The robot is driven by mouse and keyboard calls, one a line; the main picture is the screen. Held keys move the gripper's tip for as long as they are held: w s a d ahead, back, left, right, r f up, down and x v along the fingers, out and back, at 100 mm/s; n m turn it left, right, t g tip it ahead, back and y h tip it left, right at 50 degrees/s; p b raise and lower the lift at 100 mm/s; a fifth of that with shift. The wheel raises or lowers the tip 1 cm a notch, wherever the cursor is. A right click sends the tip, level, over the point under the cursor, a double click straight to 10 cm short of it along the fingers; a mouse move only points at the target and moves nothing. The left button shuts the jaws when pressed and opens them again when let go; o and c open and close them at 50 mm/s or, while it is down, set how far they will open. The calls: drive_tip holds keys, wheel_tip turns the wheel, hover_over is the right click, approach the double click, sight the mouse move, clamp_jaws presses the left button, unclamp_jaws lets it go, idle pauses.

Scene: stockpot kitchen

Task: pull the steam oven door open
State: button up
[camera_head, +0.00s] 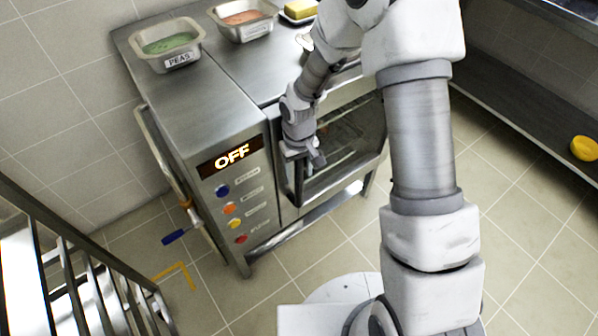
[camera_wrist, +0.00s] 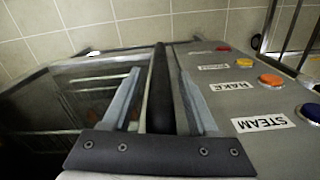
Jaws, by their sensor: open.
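The steam oven (camera_head: 215,105) is a steel unit with a lit "OFF" display (camera_head: 232,156). Its glass door (camera_head: 352,140) is on the front, right of the button panel, and looks shut or nearly so. The dark upright door handle (camera_head: 299,184) runs along the door's edge beside the panel. My gripper (camera_head: 304,154) is at the upper part of the handle. In the wrist view, my gripper (camera_wrist: 159,75) is open, with the black handle (camera_wrist: 161,100) between its two fingers and a gap visible on either side. The door glass (camera_wrist: 95,90) lies left of it there.
Coloured buttons (camera_head: 229,208) line the panel close to my gripper. A peas pan (camera_head: 167,45) and another food pan (camera_head: 243,20) sit on top. A metal rack (camera_head: 80,270) stands at lower left. A yellow bowl (camera_head: 584,148) is far right. Floor before the door is mostly clear.

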clamp_jaws()
idle(1.4)
